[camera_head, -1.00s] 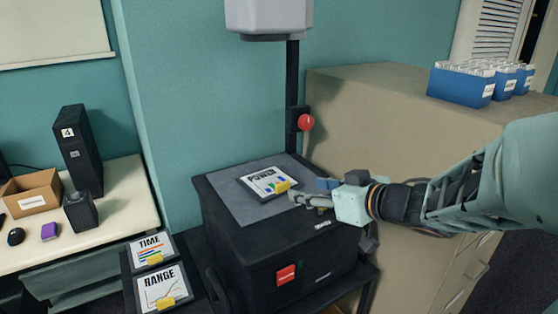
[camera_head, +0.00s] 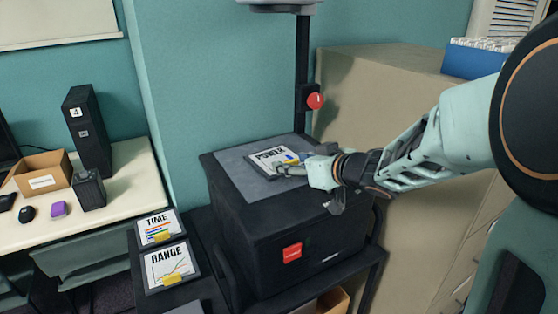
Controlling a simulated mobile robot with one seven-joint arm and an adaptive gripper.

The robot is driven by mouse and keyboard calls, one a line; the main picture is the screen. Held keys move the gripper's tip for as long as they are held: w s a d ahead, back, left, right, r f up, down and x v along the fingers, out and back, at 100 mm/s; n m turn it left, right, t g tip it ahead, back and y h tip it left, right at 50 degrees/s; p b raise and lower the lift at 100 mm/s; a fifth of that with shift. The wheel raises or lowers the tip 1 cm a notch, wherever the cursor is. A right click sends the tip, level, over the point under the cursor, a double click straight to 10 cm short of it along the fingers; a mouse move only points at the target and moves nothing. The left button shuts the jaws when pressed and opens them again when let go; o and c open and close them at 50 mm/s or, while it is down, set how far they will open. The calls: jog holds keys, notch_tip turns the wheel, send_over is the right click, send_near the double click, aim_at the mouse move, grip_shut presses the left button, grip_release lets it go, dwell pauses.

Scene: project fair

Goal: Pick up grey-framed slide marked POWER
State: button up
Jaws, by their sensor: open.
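The grey-framed slide marked POWER (camera_head: 267,157) lies flat on the grey top plate (camera_head: 236,174) of a black projector box (camera_head: 275,228). My gripper (camera_head: 281,170) reaches in from the right, low over the slide's near right edge. Its jaws are open. The fingers and the gripper body hide the slide's lower right part, including most of its yellow tab. I cannot tell whether the fingers touch the slide.
Slides marked TIME (camera_head: 157,222) and RANGE (camera_head: 167,260) lie on a dark shelf left of the projector. A post with a red knob (camera_head: 316,101) rises behind it. A beige cabinet (camera_head: 372,80) stands close on the right. A desk with a cardboard box (camera_head: 42,174) is at left.

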jog(key=c, duration=1.3)
jog(key=shift+c, duration=0.3)
jog(key=shift+r, duration=0.2)
